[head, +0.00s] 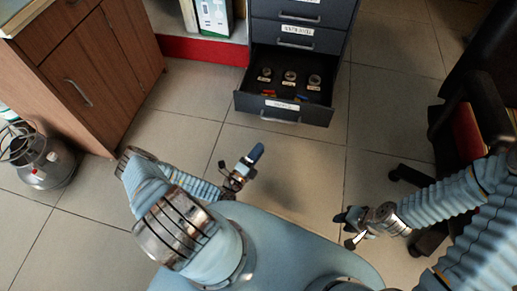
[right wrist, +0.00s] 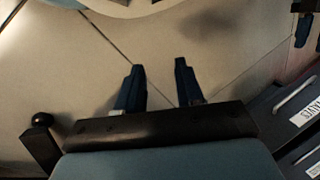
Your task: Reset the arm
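My left gripper (head: 250,160) is over the floor in front of the open drawer, with its dark blue fingers pointing up toward the cabinet. I cannot tell whether its fingers are apart. My right gripper (head: 347,218) is low over the floor, to the right of my base, pointing left. In the right wrist view its two blue fingers (right wrist: 158,82) are apart with only floor between them, so it is open and empty. Neither gripper is seen touching anything.
A dark cabinet (head: 297,39) has its lower drawer (head: 318,116) pulled out, holding three round metal parts and small coloured items. A wooden cabinet (head: 95,70) and a grey tank (head: 45,165) stand left. A dark chair (head: 480,100) stands right. Tiled floor between is clear.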

